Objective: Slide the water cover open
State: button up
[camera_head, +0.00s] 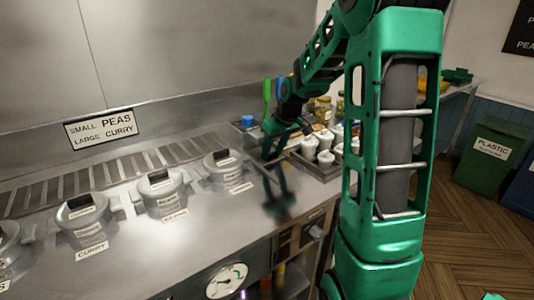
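Several round metal lids sit in a row along the steel counter, each with a label. The rightmost lid (222,163) has a small label in front of it; its lettering is too small to read, so I cannot tell whether it is the water cover. A lid further left (82,209) has a label reading CURRY. My gripper (275,150) is above the counter to the right of the rightmost lid, apart from it. It points down, and its dark reflection shows on the steel below. Its fingers are small and dark, so their opening is unclear.
A tray (318,172) with white cups and jars stands right of my gripper. Green and blue utensil handles (267,95) stand behind it. A dial (226,280) is on the counter front. A green plastic bin (491,155) stands at right. The counter's front strip is clear.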

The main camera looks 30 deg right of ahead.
grip_shut()
jog(key=s, duration=0.8)
jog(key=shift+s+d, duration=0.15)
jog(key=shift+d, duration=0.05)
jog(key=o, duration=0.9)
grip_release()
jog(key=v, duration=1)
jog(key=shift+r, duration=0.3)
jog(key=shift+s+a, duration=0.1)
jog(key=shift+s, duration=0.05)
